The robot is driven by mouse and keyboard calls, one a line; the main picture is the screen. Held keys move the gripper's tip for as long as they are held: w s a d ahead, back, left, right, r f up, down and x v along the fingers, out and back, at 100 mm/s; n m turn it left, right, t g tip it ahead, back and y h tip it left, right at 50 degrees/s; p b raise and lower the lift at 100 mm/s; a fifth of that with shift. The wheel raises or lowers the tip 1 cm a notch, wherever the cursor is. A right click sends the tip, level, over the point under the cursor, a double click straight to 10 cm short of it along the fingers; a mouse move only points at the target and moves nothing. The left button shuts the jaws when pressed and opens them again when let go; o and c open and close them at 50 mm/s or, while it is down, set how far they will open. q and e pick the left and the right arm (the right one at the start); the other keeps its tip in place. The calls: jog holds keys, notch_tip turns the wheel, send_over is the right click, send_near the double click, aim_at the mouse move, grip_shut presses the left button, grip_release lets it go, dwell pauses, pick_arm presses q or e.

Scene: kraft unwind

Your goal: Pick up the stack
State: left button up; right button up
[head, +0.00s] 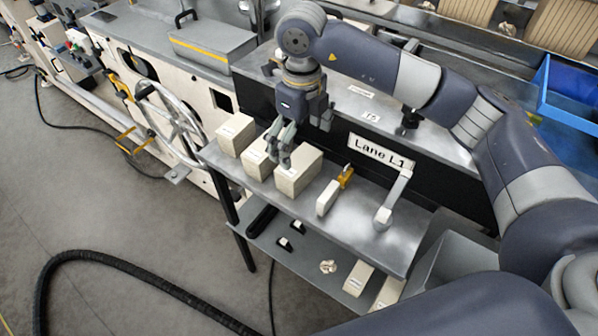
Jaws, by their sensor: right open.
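Three pale, labelled box-like blocks stand in a row on the grey metal shelf (345,222): a left one (235,134), a middle one (257,163) and a right one (299,172). I cannot tell from this view which is the stack, or whether any block is made of layers. My right gripper (280,156) points down from above, with its fingers open over the middle and right blocks. The fingers hide part of both blocks, and whether they touch either is unclear. My left gripper is out of view.
A pale block with a yellow tool (346,178) and a grey-white handled device (393,201) stand right of the blocks. A "Lane L1" sign (381,154) stands behind. A lower shelf (300,255) holds small items. A handwheel (172,122) is at left, a blue bin (570,95) at right.

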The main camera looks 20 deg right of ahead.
aim_at(299, 161)
notch_tip(299, 161, down, 4)
jog(key=shift+r+p, duration=0.25)
jog(key=shift+p, duration=0.05)
jog(key=shift+f+p, duration=0.4)
jog(key=shift+f, duration=0.15)
jog(key=f, duration=0.2)
jog(key=f+p, duration=0.1)
jog(key=shift+a+f, duration=0.2)
jog(key=shift+f, duration=0.55)
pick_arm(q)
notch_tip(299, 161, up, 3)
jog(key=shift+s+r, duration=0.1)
pick_arm(e)
jog(key=shift+c, duration=0.6)
jog(key=c, duration=0.7)
